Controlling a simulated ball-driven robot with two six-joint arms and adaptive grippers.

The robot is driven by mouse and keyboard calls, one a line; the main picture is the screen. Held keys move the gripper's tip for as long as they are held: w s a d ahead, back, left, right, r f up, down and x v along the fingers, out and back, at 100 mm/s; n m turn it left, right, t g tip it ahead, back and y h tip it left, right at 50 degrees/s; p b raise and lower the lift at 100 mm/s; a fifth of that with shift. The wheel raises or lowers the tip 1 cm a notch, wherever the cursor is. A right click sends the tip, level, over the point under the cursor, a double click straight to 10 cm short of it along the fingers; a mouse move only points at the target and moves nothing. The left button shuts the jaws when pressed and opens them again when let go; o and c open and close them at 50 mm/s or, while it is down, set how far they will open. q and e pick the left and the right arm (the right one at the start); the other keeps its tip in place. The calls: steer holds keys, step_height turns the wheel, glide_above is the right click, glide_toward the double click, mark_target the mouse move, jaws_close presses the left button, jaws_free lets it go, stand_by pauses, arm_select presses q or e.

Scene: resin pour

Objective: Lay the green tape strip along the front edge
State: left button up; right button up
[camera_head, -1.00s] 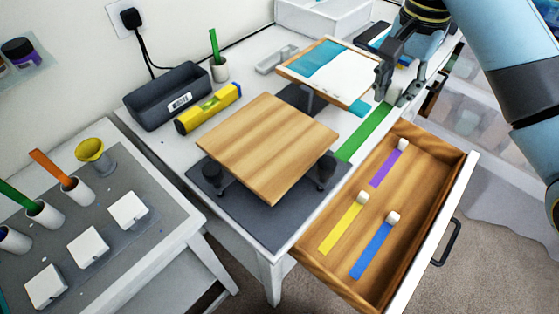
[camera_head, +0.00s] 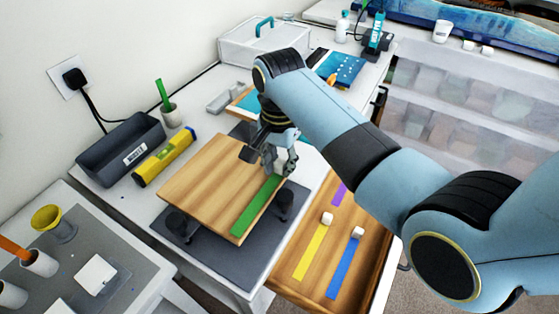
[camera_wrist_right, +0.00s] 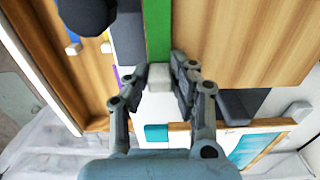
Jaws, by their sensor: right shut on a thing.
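The green tape strip (camera_head: 256,206) runs along the right-hand edge of the raised wooden board (camera_head: 203,187). I cannot tell whether it touches the board or hangs just above it. My right gripper (camera_head: 281,162) is shut on the white block at the strip's far end. In the wrist view the white block (camera_wrist_right: 160,77) sits between the fingertips (camera_wrist_right: 161,72), and the green strip (camera_wrist_right: 158,30) extends straight away from it beside the board (camera_wrist_right: 235,40). The arm hides part of the area behind the gripper. My left gripper is not in view.
The open drawer (camera_head: 290,285) holds yellow (camera_head: 311,250), blue (camera_head: 345,268) and purple (camera_head: 339,193) strips. The board stands on dark supports over a grey mat (camera_head: 215,262). A yellow level (camera_head: 164,157) and a dark bin (camera_head: 121,150) lie to the left.

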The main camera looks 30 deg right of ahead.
steer(key=shift+f, duration=0.25)
steer(key=o, duration=0.8)
steer(key=shift+f, duration=0.1)
step_height(320, 180, up, 12)
steer(key=shift+r+b, duration=0.15)
steer(key=shift+b, duration=0.65)
